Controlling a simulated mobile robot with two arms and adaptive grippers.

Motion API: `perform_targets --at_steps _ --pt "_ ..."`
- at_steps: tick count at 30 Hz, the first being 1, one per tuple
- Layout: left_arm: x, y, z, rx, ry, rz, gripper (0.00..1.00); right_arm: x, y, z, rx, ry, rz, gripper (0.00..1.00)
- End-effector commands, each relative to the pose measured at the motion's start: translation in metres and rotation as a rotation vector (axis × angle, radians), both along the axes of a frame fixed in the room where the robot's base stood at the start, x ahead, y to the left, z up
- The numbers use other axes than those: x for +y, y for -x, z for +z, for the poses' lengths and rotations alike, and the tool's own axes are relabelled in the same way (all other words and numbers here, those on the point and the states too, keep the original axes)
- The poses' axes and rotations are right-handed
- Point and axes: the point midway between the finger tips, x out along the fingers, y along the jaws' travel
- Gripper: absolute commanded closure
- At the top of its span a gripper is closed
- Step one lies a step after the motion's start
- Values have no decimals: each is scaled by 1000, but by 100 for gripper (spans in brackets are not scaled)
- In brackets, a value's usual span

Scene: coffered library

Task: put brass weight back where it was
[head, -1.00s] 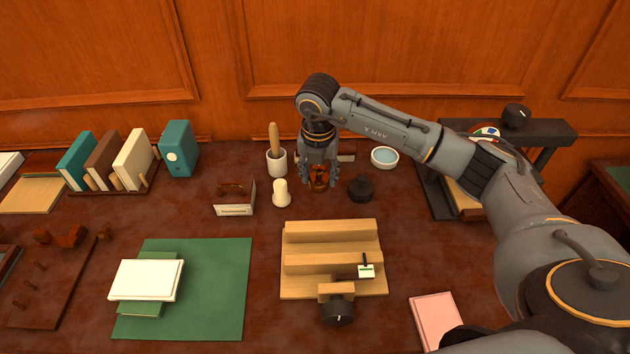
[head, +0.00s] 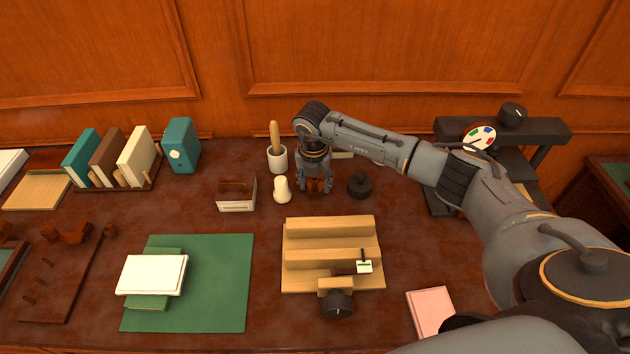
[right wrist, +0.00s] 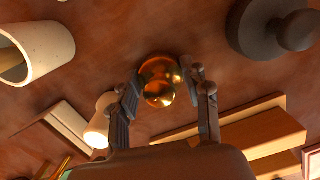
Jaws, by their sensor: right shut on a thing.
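The brass weight (right wrist: 160,82) is a shiny, rounded, gold-coloured piece between the fingers of my right gripper (right wrist: 163,76) in the right wrist view. The fingers are shut on it from both sides. In the head view, my right gripper (head: 316,186) points down over the back middle of the desk, between the cream pawn-like piece and the black knobbed weight. Only a small orange-brown part of the brass weight (head: 318,186) shows there between the fingers. I cannot tell whether its base touches the desk. My left gripper is not in view.
Close by stand the cream piece (head: 282,190), the black knobbed weight (head: 360,186) and a white cup with a wooden handle (head: 277,160). A wooden stepped stand (head: 300,255) is in front. Bare desk (head: 430,240) lies to its right.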

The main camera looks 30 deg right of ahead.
Motion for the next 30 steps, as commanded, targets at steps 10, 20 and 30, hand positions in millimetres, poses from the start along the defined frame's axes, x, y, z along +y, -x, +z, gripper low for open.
perform_targets --at_steps 10,20,30 --pt "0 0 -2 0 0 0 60 0 0 -2 0 0 0 30" --pt "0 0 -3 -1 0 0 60 0 0 9 -4 0 -1 30" --pt "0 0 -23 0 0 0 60 6 7 78 -5 0 0 30"
